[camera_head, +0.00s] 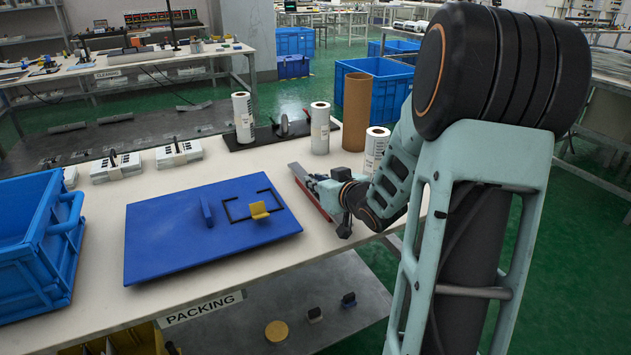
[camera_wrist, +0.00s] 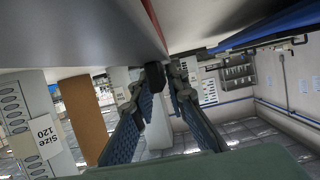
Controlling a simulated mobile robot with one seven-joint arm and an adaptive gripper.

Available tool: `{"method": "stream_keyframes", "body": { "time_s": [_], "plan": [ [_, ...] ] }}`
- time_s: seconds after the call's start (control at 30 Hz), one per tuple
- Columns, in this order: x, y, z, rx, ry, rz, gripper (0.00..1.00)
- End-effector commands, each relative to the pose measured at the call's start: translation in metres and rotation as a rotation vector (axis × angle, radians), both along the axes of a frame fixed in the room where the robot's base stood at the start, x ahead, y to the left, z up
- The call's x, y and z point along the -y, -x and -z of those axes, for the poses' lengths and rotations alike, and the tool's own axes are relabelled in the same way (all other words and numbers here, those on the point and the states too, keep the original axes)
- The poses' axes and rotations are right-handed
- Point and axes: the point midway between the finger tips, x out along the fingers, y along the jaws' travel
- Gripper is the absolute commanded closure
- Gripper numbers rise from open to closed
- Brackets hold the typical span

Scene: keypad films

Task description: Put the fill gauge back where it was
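I cannot tell for certain which thing is the fill gauge. On the blue board (camera_head: 165,235) stand a small yellow angled piece (camera_head: 259,210), at the lower edge of a black corner-marked outline, and a thin blue upright piece (camera_head: 206,209), just left of the outline. My gripper (camera_head: 328,184) is right of the board, low beside a grey flat bar with a red edge (camera_head: 300,174). A grey surface with a red edge (camera_wrist: 90,30) looms close above.
White rolls (camera_head: 320,128) and a brown cylinder (camera_head: 357,110) stand behind my gripper. A blue crate (camera_head: 35,245) is at the left, with white keypad boxes (camera_head: 179,153) behind the board. The shelf below holds a yellow disc (camera_head: 276,331) and small dark pieces (camera_head: 348,299).

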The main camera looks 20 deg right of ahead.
Motion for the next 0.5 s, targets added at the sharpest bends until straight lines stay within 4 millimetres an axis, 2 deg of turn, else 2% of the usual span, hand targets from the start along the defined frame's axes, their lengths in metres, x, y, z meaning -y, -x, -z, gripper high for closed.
{"method": "stream_keyframes", "body": {
  "time_s": [0.1, 0.43, 0.5],
  "plan": [
    [-0.0001, 0.0, -0.0003, 0.0, 0.0, 0.0, 0.74],
    [-0.0001, -0.0002, -0.0058, 0.0, 0.0, 0.0, 0.74],
    [0.0007, 0.0083, -0.0084, -0.001, 0.0, 0.001, 0.74]
  ]
}}
